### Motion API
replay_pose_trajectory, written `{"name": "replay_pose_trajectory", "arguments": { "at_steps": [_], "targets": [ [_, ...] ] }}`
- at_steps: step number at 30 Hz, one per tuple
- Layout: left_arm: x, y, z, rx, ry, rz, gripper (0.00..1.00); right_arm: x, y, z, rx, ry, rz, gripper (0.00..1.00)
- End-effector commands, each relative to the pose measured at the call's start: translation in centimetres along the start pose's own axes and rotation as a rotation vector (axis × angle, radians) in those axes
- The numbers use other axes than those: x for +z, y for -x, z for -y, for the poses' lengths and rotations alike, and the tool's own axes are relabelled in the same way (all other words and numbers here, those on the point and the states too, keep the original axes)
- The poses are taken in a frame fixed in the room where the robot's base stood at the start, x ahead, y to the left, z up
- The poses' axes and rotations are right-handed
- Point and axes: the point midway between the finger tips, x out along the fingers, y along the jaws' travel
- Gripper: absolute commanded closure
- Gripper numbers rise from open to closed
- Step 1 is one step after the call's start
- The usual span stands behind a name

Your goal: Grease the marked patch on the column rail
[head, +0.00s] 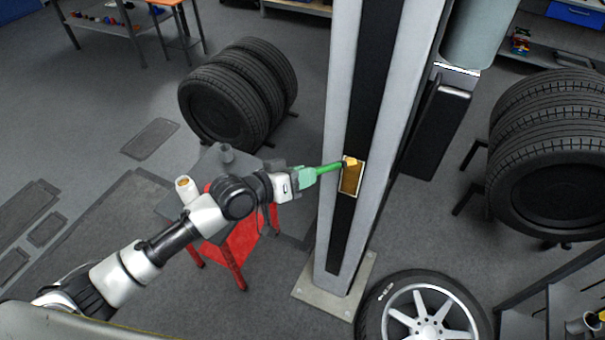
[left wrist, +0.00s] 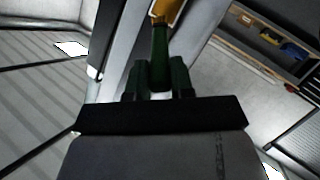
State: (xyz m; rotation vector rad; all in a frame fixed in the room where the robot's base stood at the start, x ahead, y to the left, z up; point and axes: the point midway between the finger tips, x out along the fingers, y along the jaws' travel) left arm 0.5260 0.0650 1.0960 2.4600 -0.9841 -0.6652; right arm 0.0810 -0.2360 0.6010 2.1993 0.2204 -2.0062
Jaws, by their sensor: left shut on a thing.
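The column (head: 339,120) stands upright with a dark rail strip (head: 375,70) down its face. The marked patch (head: 350,181) is an amber rectangle with a pale outline, low on the strip. My left gripper (head: 306,177) is left of the patch, shut on the green handle of a brush (head: 328,169). The brush's yellow tip (head: 350,161) overlaps the top of the patch; I cannot tell whether it touches. In the left wrist view the brush handle (left wrist: 160,58) points up from between the fingers (left wrist: 160,82) toward the amber patch (left wrist: 174,14). My right gripper is not in view.
A red stand (head: 228,262) with a grey top holds a white cup (head: 187,190) beneath my left arm. Tyres (head: 232,100) stand behind left, more tyres (head: 555,150) at right. A wheel (head: 425,312) lies by the column's base plate (head: 308,291). Floor at left is open.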

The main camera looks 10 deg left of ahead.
Motion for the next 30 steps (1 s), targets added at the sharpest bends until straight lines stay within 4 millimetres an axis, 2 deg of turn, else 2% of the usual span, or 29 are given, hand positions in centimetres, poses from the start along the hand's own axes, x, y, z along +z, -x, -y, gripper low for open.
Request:
{"name": "replay_pose_trajectory", "arguments": {
  "at_steps": [10, 19, 30],
  "targets": [
    [2.6, -0.9, 1.7, 0.0, 0.001, 0.002, 1.0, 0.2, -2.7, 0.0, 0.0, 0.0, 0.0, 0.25],
    [3.4, -1.2, 2.2, 0.0, 0.001, 0.002, 1.0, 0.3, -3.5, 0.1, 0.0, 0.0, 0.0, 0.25],
    [5.8, -2.1, 3.9, -0.001, 0.0, 0.002, 1.0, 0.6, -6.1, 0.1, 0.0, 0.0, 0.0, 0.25]
  ]
}}
